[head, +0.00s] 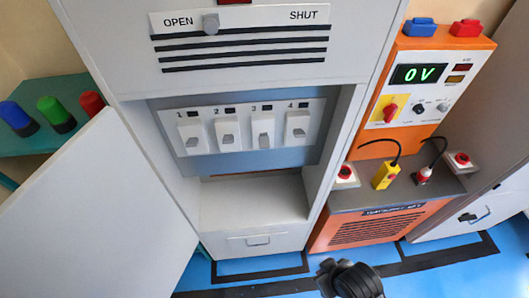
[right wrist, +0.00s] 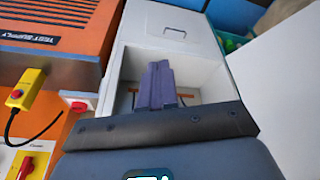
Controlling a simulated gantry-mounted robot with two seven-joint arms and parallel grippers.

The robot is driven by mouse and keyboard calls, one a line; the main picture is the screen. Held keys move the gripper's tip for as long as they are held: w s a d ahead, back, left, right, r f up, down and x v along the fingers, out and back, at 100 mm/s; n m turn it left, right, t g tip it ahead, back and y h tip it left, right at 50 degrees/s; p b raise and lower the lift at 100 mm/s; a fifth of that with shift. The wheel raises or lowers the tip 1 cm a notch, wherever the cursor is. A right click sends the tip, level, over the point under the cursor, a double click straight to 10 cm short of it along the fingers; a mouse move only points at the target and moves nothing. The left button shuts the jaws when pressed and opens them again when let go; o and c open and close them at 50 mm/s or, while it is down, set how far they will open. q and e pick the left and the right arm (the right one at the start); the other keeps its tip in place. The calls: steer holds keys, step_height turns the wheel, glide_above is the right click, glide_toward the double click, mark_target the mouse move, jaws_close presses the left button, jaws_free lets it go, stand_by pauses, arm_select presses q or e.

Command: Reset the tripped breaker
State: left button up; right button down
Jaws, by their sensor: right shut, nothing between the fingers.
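In the head view, a row of white breakers numbered 1 to 4 sits on a grey-blue panel (head: 318,150) inside the open cabinet. Breaker 1 (head: 190,130), breaker 2 (head: 226,128), breaker 3 (head: 263,122) and breaker 4 (head: 299,120) each have a grey lever and a small dark window above. Breaker 3's lever looks different from its neighbours; its exact position is hard to tell. My right gripper (right wrist: 158,70) is shut and empty in the right wrist view, in front of the cabinet's lower recess. A dark part of my right arm shows at the head view's bottom edge. My left gripper is out of view.
The white door (head: 110,200) stands open at left. A slider knob (head: 210,23) sits nearer OPEN than SHUT. The orange test supply (head: 375,225) at right reads 0 V; a yellow pendant (head: 385,175) lies on it. Below the breakers is a drawer (head: 258,241).

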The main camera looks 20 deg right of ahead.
steer(key=shift+r, duration=0.1)
stand_by(0.5)
steer(key=shift+w, duration=0.1)
steer(key=m+t+h, duration=0.4)
steer(key=m+t, duration=0.1)
steer(key=t, duration=0.7)
glide_toward(264, 142)
step_height(264, 142, down, 5)
steer(key=w, duration=0.3)
steer(key=shift+w+d, duration=0.35)
steer(key=shift+w, duration=0.3)
steer(key=shift+w+d, duration=0.3)
steer(key=shift+w, duration=0.35)
